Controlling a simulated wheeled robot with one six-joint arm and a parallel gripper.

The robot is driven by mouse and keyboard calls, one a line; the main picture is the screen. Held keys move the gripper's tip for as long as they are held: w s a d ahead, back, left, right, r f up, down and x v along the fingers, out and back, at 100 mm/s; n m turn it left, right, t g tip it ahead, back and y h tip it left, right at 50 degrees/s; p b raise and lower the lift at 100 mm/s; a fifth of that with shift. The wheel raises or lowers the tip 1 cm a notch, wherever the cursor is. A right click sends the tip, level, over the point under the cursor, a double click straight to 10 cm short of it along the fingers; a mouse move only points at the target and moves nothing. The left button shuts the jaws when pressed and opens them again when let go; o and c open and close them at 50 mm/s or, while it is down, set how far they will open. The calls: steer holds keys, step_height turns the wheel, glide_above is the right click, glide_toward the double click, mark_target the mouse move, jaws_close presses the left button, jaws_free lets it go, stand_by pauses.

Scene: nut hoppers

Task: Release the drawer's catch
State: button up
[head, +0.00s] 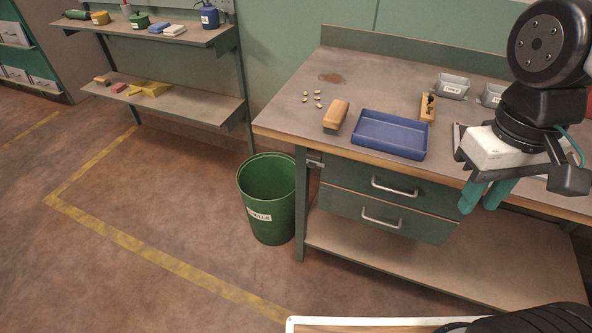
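Two green drawers sit under the workbench top, an upper drawer (350,178) and a lower drawer (345,210), each with a pale bar handle. Both look closed. A small grey metal piece (314,162), which looks like the catch, sits at the upper drawer's top left corner, just under the bench edge. It is too small to tell its position. My gripper (486,194), with teal fingertips, hangs at the right, in front of the bench edge and right of the handles, well away from the catch.
The bench top (290,115) holds a blue tray (390,152), a wood-backed brush (336,115), several nuts (318,97), a wooden block (428,105) and grey bins (452,87). A green bucket (268,205) stands by the left bench leg. Floor is clear to the left.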

steer(key=w+a+f+n+g+h, duration=0.25)
steer(key=w+f+n+h, duration=0.25)
steer(key=w+f+h, duration=0.45)
steer(key=n+t+y, duration=0.4)
steer(key=n+t, duration=0.3)
steer(key=t, duration=1.3)
glide_toward(314, 166)
steer(key=w, duration=0.1)
steer(key=x, duration=0.6)
steer(key=shift+w, duration=0.45)
steer(key=shift+a+f, duration=0.1)
jaws_close()
